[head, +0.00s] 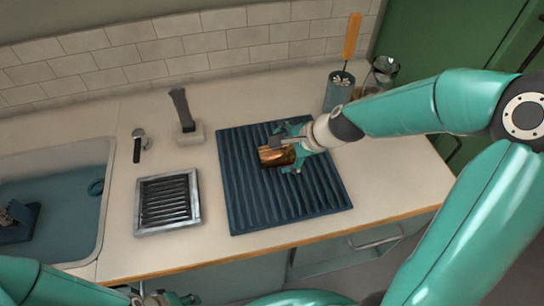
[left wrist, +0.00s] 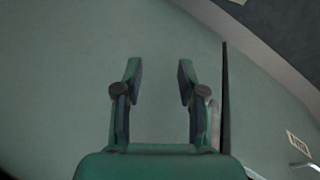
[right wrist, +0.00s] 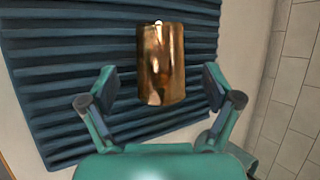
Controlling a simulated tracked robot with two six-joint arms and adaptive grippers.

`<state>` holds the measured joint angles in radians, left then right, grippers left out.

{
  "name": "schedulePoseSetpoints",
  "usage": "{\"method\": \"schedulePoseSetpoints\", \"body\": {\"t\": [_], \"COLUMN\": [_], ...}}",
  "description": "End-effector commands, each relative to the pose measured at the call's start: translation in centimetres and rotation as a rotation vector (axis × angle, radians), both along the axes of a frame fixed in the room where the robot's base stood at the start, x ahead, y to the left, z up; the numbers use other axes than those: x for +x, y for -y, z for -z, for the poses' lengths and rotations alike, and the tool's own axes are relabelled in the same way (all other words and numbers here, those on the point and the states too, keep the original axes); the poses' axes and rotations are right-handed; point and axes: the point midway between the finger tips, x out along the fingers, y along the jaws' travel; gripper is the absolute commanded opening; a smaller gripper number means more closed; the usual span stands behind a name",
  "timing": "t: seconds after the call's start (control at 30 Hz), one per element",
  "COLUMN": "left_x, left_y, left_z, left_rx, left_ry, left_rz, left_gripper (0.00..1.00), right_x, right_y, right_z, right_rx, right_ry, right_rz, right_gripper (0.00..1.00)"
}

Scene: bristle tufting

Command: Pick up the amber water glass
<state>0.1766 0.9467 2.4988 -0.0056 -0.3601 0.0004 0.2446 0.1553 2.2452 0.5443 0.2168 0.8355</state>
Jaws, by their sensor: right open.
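The amber water glass (head: 276,156) is on the dark blue ribbed mat (head: 250,207) on the counter, near the mat's upper middle. In the right wrist view the glass (right wrist: 161,65) shows as a shiny copper-brown cylinder ahead of my fingertips. My right gripper (head: 288,153) is open at the glass, with its fingers spread to either side; in the right wrist view the gripper (right wrist: 160,88) shows a gap between each finger and the glass. My left gripper (left wrist: 157,75) is open and empty, low in front of a plain greenish surface.
A sink (head: 62,190) is at the left, with a metal-framed drain tray (head: 168,202) beside the mat. A brush stand (head: 187,130) is behind the tray. A blue holder (head: 338,92) with an orange-handled tool and a clear glass jug (head: 383,72) stand at the back right.

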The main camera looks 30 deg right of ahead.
Motion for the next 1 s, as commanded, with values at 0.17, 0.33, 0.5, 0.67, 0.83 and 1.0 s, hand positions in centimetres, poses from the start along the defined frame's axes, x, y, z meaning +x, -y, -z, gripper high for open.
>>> {"method": "schedulePoseSetpoints", "body": {"t": [0.17, 0.33, 0.5, 0.67, 0.83, 1.0], "left_x": [0.0, 0.0, 0.0, 0.0, 0.0, 0.0], "left_y": [0.0, 0.0, 0.0, 0.0, 0.0, 0.0], "left_z": [1.2, 2.0, 2.0, 2.0, 2.0, 2.0], "left_rx": [0.000, 0.000, 0.000, 0.000, 0.000, 0.000], "left_ry": [0.000, 0.000, 0.000, 0.000, 0.000, 0.000], "left_rz": [0.000, 0.000, 0.000, 0.000, 0.000, 0.000], "left_gripper": [0.40, 0.40, 0.40, 0.40, 0.40, 0.40], "right_x": [1.1, 2.3, 2.6, 2.6, 2.6, 2.6], "right_y": [-0.5, -1.1, -1.2, -1.2, -1.2, -1.2], "right_z": [2.2, 3.8, 4.0, 4.0, 4.0, 4.0], "right_rx": [0.002, 0.001, 0.000, 0.000, 0.000, 0.001], "right_ry": [-0.002, -0.002, 0.000, 0.000, 0.000, -0.001], "right_rz": [-0.002, -0.001, 0.000, 0.000, 0.000, 0.000], "right_gripper": [0.89, 0.89, 0.89, 0.86, 0.58, 0.29]}}
